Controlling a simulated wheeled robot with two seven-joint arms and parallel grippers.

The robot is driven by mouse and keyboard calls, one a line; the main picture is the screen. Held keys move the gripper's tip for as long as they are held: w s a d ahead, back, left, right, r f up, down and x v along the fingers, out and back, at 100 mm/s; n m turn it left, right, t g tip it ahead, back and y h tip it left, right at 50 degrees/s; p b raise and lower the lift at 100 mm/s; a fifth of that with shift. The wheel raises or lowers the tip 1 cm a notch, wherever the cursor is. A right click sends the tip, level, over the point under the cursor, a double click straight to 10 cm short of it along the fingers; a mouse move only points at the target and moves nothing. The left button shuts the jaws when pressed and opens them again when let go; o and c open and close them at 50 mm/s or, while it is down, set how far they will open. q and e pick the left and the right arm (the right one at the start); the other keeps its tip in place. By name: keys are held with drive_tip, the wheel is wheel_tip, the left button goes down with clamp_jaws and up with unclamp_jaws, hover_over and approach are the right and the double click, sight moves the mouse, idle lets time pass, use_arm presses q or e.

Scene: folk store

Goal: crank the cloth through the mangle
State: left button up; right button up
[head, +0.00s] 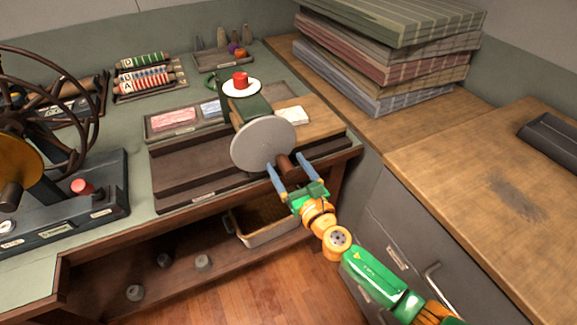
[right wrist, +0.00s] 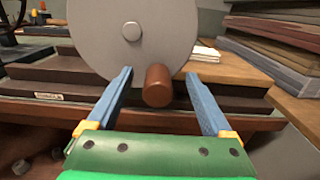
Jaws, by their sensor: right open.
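The mangle (head: 252,108) stands on a stepped wooden base on the bench, with a grey crank disc (head: 262,146) facing me and a red knob (head: 240,79) on a white disc on top. The brown crank handle (head: 287,166) sticks out from the disc's lower right; it also shows in the right wrist view (right wrist: 158,86). My right gripper (head: 288,172) is open, its blue fingers on either side of the handle with gaps visible. A white folded cloth (head: 292,115) lies on the board right of the mangle. My left gripper is out of view.
A tray with red and blue cloths (head: 172,117) lies left of the mangle. A large spoked wheel machine (head: 40,110) stands at far left. Stacked striped fabrics (head: 385,60) stand at the back right. A bin (head: 270,222) sits under the bench.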

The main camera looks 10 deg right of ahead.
drive_tip(key=v, duration=0.7)
drive_tip(key=shift+s+d, duration=0.1)
drive_tip(key=shift+s, duration=0.15)
drive_tip(key=shift+v, duration=0.75)
